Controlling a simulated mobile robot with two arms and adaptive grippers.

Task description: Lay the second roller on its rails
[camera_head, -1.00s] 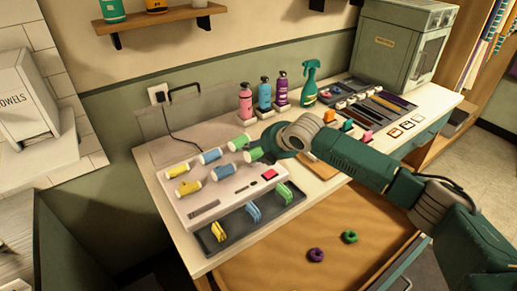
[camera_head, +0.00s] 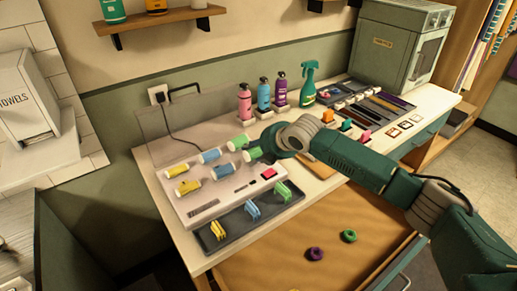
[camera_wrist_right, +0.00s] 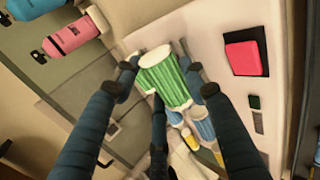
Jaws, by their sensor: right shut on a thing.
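A green roller with white ends (camera_wrist_right: 165,78) sits between the fingers of my right gripper (camera_wrist_right: 167,88) in the wrist view. In the head view, my right gripper (camera_head: 262,152) is at the right end of the white panel, and the held green roller (camera_head: 251,154) shows partly beside it. Another green roller (camera_head: 239,143) is just behind it. Two blue rollers (camera_head: 210,156) (camera_head: 223,172) and two yellow rollers (camera_head: 177,170) (camera_head: 188,187) lie further left. I cannot tell whether the held roller touches its rails. My left gripper is not in view.
The white panel (camera_head: 190,214) has a red block (camera_head: 269,173) near its right end. A dark tray (camera_head: 232,228) with small clips lies in front. Pink, blue and purple bottles and a green spray bottle (camera_head: 308,82) stand behind. The open drawer (camera_head: 290,232) holds rings.

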